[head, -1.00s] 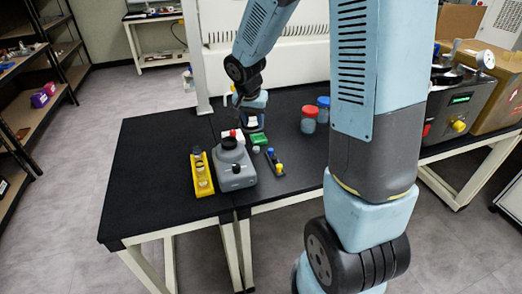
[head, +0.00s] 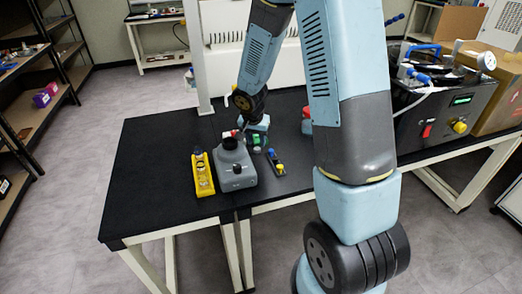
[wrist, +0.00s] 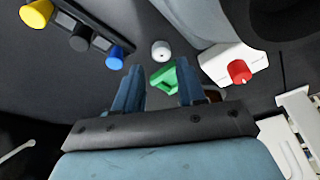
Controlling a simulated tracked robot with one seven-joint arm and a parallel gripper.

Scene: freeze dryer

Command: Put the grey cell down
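A small light-grey cylinder with a dark spot on top, which looks like the grey cell (wrist: 161,50), stands on the black bench just beyond my fingertips in the wrist view. In the head view it is a small grey spot (head: 257,150). My gripper (wrist: 158,70) has its two blue fingers apart, and no cell shows between them. A green piece (wrist: 162,76) shows in the gap, partly hidden by the fingers; I cannot tell whether they touch it. In the head view my gripper (head: 255,126) is low over the bench behind the green piece (head: 256,139).
A grey device (head: 235,168) with a black top and a yellow holder (head: 203,175) stand to the left. A small rack (head: 276,163) with coloured knobs is close by. A white block with a red knob (wrist: 239,71) is near the fingers. The left bench is clear.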

